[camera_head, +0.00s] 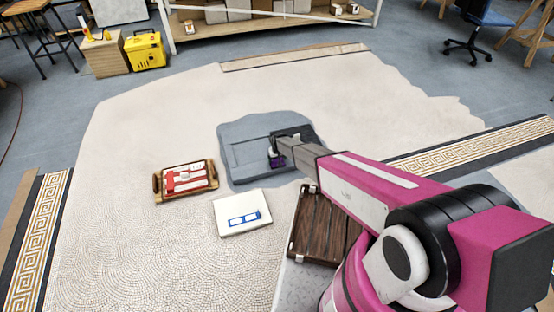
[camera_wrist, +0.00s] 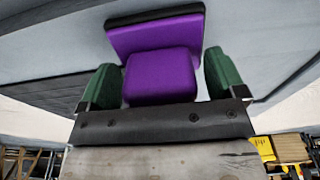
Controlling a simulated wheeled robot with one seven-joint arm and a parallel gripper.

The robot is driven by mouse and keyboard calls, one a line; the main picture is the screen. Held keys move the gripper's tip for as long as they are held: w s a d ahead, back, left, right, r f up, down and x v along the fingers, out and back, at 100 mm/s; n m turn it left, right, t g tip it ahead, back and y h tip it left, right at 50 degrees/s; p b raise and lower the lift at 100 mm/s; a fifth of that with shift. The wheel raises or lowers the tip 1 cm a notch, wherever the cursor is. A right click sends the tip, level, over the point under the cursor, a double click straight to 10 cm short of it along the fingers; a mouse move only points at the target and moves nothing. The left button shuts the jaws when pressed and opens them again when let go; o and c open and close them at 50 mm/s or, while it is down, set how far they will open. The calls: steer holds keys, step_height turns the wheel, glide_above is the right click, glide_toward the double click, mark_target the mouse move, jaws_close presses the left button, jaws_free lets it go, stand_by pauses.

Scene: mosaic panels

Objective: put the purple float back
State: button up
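The purple float (camera_wrist: 160,75) has a purple block handle on a flat purple plate with a dark edge. In the head view the float (camera_head: 276,161) is small and partly hidden by my gripper (camera_head: 280,152), low over the grey patch (camera_head: 240,165). I cannot tell whether its plate touches the patch.
A dark slatted wooden crate (camera_head: 318,222) stands right of a white board with blue pieces (camera_head: 230,220). A wooden tray (camera_head: 157,185) with red and white items lies to the left. My arm covers the right.

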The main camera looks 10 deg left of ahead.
step_height(320, 180, up, 12)
steer(key=s+d+r, duration=0.1)
steer(key=s, duration=0.1)
steer(key=s+d+r+m, duration=0.2)
steer(key=s+d+r, duration=0.1)
steer(key=d+r, duration=0.7)
steer(key=s+d+r+m, duration=0.1)
steer(key=s+d+r, duration=0.2)
steer(key=d+r, duration=0.75)
steer(key=s+d+r+m, duration=0.1)
steer(key=s+d+r, duration=0.3)
steer(key=d, duration=0.3)
steer(key=s+d+r+m+g, duration=0.1)
steer(key=s+d+r, duration=0.4)
steer(key=s+d, duration=0.2)
steer(key=s+d+r+m+h, duration=0.1)
steer(key=s+d+r, duration=0.4)
steer(key=d, duration=0.4)
steer(key=shift+s+g, duration=0.3)
steer(key=shift+s, duration=0.1)
